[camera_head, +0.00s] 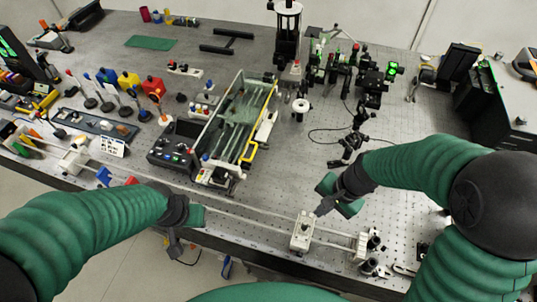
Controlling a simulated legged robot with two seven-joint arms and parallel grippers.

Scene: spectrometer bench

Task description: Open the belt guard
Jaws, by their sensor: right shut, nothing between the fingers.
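A long box with a clear cover (240,112) stands left of the middle of the bench, with a yellow handle (258,135) along its right side. This looks like the belt guard, and the cover seems to lie down over the box. My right gripper (324,207) is shut and empty, to the right of and nearer than the box, apart from it. My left gripper (178,240) hangs at the bench's front edge, below and left of the box. Its fingers are too small and dark to tell whether they are open.
A control box (177,142) with knobs adjoins the guard's left side. A rail with a white carriage (302,231) runs along the front edge. Optics posts (370,85) and a loose cable stand behind my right gripper. Bare bench (285,160) lies between the guard and my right gripper.

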